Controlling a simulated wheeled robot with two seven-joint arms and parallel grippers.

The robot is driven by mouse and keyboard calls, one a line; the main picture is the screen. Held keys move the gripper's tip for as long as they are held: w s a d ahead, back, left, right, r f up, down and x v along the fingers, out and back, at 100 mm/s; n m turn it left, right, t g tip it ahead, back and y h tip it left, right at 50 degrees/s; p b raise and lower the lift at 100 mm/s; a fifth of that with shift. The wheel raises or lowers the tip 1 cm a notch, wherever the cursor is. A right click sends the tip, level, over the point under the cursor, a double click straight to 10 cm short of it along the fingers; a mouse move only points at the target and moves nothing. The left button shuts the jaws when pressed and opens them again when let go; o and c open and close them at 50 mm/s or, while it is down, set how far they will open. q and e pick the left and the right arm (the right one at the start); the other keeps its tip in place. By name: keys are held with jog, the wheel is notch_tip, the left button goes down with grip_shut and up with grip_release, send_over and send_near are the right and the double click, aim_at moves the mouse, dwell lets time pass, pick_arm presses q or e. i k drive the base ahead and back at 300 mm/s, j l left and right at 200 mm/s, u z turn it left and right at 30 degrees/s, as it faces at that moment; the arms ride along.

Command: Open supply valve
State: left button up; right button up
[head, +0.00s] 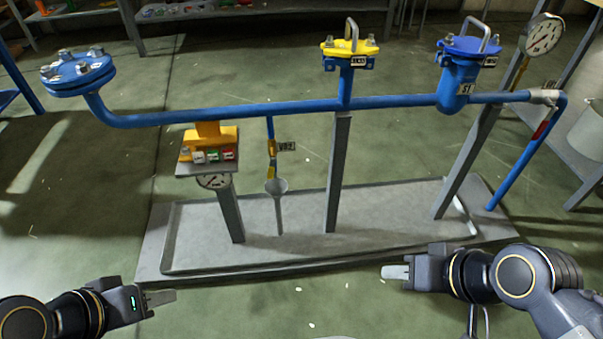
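A blue pipe (210,115) runs across the rig. A small yellow-handled valve (272,158) with a tag hangs on a thin blue branch above a grey funnel (276,186). A red handle (541,129) sits on the blue pipe sloping down at the right end. No readable label tells me which one is the supply valve. My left gripper (160,298) is at the lower left, in front of the tray and apart from the rig. My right gripper (394,272) is at the lower right, near the tray's front edge. Both look empty; their finger gaps are unclear.
A grey tray (385,203) on a low base carries the posts. Yellow (350,47) and blue (470,47) capped fittings stand on the pipe. A shelf with a bucket is at right.

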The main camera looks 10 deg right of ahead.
aim_at(544, 123)
jog(key=z, duration=1.75)
